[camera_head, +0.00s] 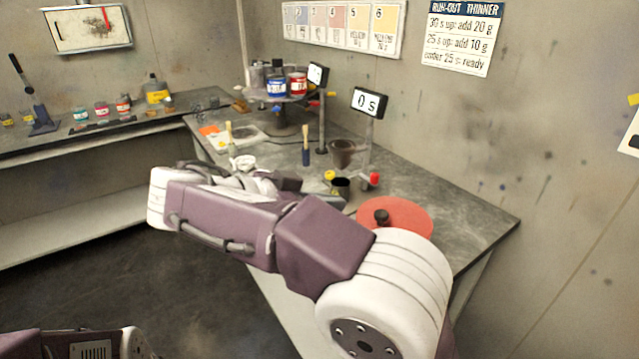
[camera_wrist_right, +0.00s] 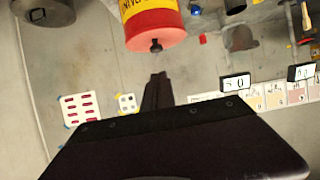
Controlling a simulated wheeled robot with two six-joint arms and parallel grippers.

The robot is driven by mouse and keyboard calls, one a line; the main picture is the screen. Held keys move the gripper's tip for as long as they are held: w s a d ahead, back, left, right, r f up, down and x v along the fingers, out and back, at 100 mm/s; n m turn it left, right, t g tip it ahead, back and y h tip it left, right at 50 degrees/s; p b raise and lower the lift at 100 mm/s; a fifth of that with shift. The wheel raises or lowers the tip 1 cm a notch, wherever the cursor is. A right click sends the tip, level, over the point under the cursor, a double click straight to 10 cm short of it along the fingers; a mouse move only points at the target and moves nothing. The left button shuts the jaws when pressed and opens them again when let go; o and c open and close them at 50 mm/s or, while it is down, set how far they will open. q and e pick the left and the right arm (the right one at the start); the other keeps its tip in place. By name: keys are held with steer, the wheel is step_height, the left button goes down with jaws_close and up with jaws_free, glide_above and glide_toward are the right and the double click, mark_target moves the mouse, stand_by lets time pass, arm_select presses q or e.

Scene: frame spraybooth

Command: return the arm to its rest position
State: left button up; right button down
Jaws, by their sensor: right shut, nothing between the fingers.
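My right arm (camera_head: 225,215), purple and white, is folded and reaches over the front of the bench in the head view. Its upper link covers much of the forearm and hand. In the right wrist view my right gripper (camera_wrist_right: 158,78) is shut and empty, its dark fingers together. A yellow and red container (camera_wrist_right: 152,22) with a dark knob is beyond the fingertips, with no visible contact. A small part of my left arm shows at the bottom left of the head view; its gripper is out of frame.
The grey bench (camera_head: 480,215) holds a red disc (camera_head: 410,212) with a dark knob close to my arm, a dark cup (camera_head: 342,152), a "0 s" display (camera_head: 369,103), brushes and a stand with paint cans (camera_head: 277,88). Open floor (camera_head: 120,270) lies left of my arm.

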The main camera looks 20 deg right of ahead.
steer(key=s+d+r+m+g+p, duration=0.2)
steer(key=d+r+g+p, duration=0.25)
steer(key=d, duration=0.45)
steer(key=s+d+f+n+g+y+p, duration=0.25)
steer(key=s+d+f+p, duration=0.25)
steer(key=f, duration=0.3)
steer(key=s+a+f+n+y+p, duration=0.1)
steer(key=s+a+f+n+y, duration=0.15)
steer(key=f, duration=0.25)
steer(key=s+a+f+n+y+p, duration=0.1)
steer(key=s+f+n+y, duration=0.1)
steer(key=s+f+y, duration=0.25)
steer(key=w+a+f+n+t+y, duration=0.1)
steer(key=a+f+n, duration=0.1)
steer(key=a, duration=0.1)
steer(key=w+a+f+n+t+y, duration=0.1)
steer(key=a+f+n+t, duration=0.1)
steer(key=a+f+n, duration=0.1)
steer(key=w+a+f+n+t+y, duration=0.1)
steer(key=a+f+n, duration=0.2)
steer(key=shift+w+f+t, duration=0.2)
steer(key=shift+w+t, duration=0.1)
steer(key=shift+w+d+n, duration=0.15)
steer(key=shift+w+n, duration=0.05)
steer(key=shift+n, duration=0.5)
